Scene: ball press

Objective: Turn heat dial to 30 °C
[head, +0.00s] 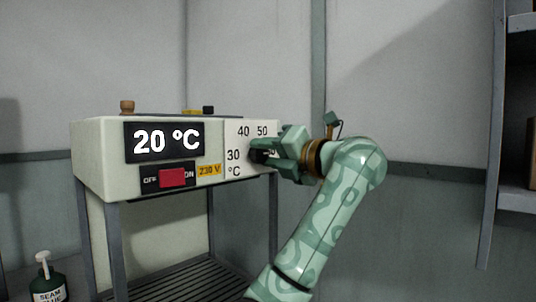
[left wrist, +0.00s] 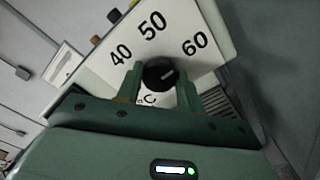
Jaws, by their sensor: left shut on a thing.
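The press's control box (head: 90,160) is white and stands on a dark metal frame. Its display (head: 164,141) reads 20 °C. The black heat dial (head: 258,155) sits on the white scale plate at the box's right, mostly hidden by my left gripper (head: 264,157) in the head view. In the left wrist view the dial (left wrist: 159,75) shows a short pale mark pointing up and right, and 40, 50 and 60 are readable around it. My left gripper (left wrist: 158,84) is shut on the dial, one finger on each side. My right gripper is not in view.
A red switch (head: 172,177) sits between OFF and ON labels below the display, beside a yellow 230 V label (head: 209,170). A wooden knob (head: 127,107) stands on top. A dark green pump bottle (head: 47,280) is at lower left. A grey shelf (head: 515,190) stands at right.

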